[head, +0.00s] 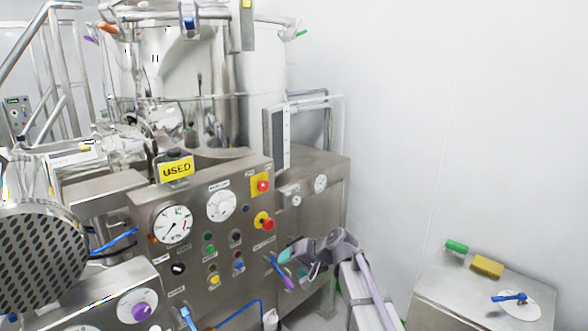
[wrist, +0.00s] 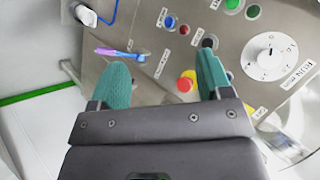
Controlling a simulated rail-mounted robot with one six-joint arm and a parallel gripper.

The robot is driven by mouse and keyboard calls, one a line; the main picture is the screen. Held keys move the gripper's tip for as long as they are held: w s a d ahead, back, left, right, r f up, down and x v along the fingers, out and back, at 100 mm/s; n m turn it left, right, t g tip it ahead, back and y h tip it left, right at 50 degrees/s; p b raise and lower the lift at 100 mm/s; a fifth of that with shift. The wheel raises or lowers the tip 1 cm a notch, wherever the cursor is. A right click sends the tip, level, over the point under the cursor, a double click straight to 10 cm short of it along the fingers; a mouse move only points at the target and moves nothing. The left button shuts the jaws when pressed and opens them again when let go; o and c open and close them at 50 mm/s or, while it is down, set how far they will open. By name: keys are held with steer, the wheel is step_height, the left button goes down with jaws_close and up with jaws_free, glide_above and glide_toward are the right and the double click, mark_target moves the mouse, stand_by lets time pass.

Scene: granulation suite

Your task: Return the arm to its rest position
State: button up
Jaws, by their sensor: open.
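My gripper (head: 300,262) is in front of the lower right part of the steel control panel (head: 235,240) in the head view. In the wrist view my gripper (wrist: 163,65) shows two teal fingers spread wide apart, with nothing held between them. The panel lies beyond the fingertips. A lever with a blue and purple handle (wrist: 120,53) shows beyond the left finger, and also in the head view (head: 281,272), close to the gripper. Whether a fingertip touches the panel cannot be told.
The panel carries dials, buttons and a yellow "USED" sign (head: 176,168). The white wall (head: 460,120) fills the right side.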

steer(key=s+d+f+g+h+b, duration=0.1)
steer(key=s+d+f+h+b, duration=0.1)
steer(key=s+d, duration=0.4)
steer(key=s+d+f+g+h+b, duration=0.1)
steer(key=s+d+f+h+b, duration=0.1)
steer(key=s+d+f+h, duration=0.2)
steer(key=s+d+f+g+h+b, duration=0.2)
steer(key=s+d+f, duration=0.5)
steer(key=s, duration=0.8)
steer(key=shift+d+f+n+h+b, duration=0.3)
steer(key=shift+f+n+h+b, duration=0.15)
steer(key=shift+f+h, duration=0.15)
